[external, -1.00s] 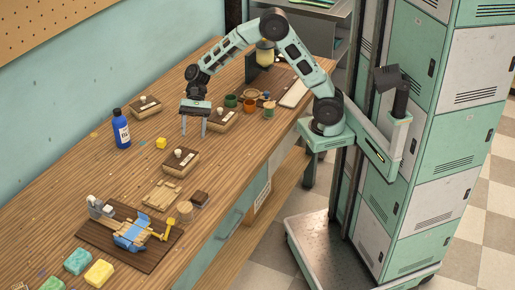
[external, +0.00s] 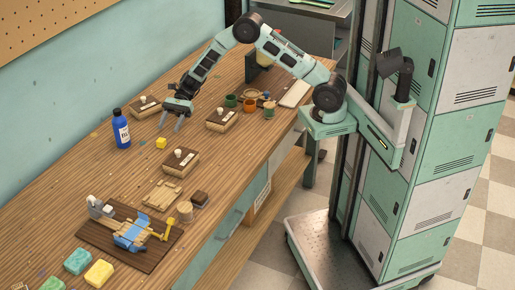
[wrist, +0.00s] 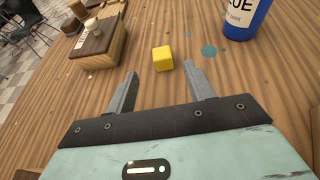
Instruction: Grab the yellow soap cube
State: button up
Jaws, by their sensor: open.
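The small yellow soap cube (external: 161,143) sits on the wooden workbench. In the wrist view the cube (wrist: 162,58) lies just beyond my fingertips, near the middle of the gap between them. My gripper (external: 170,122) is open and empty, its fingers pointing down toward the bench a little behind and right of the cube in the external view. In the wrist view my gripper (wrist: 162,68) shows its two grey fingers apart, with only bench between them.
A blue bottle (external: 121,129) stands left of the cube. Wooden boxes with knobs stand near it, one in front (external: 180,163), one at right (external: 222,120) and one behind (external: 145,107). A larger yellow block (external: 99,273) lies at the near end. Bench around the cube is clear.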

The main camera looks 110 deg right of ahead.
aim_at(162, 139)
jog(key=shift+x, duration=3.55)
jog(key=shift+d+f, duration=0.15)
jog(key=shift+f, duration=0.05)
jog(key=c, duration=1)
